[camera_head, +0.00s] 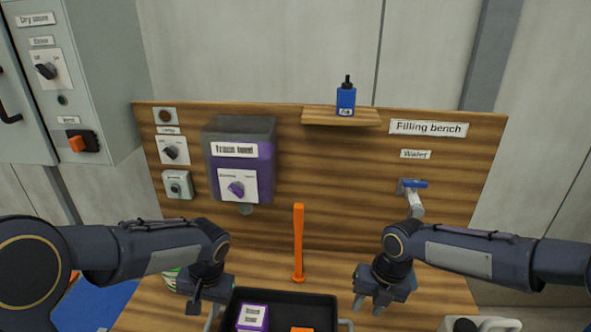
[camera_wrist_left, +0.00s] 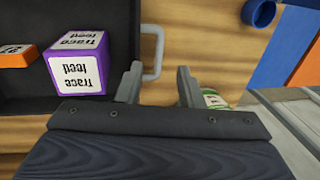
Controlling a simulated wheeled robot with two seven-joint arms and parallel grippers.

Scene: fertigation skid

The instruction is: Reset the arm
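My left gripper (camera_head: 203,314) points down over the bench, just left of the black tray (camera_head: 289,296). In the left wrist view, the left gripper (camera_wrist_left: 158,80) has its fingers spread with nothing between them, close to the tray's grey handle (camera_wrist_left: 153,55); I cannot tell whether they touch. My right gripper (camera_head: 368,307) points down just right of the tray. Its fingers look apart, and no object shows between them.
The tray holds a purple "Trace feed" box (camera_head: 252,316) and an orange item (camera_head: 302,329). An orange post (camera_head: 298,245) stands behind it. A blue bottle (camera_head: 346,100) sits on a shelf. A water tap (camera_head: 413,196) is at right, and a green-white item (camera_head: 171,278) lies behind my left gripper.

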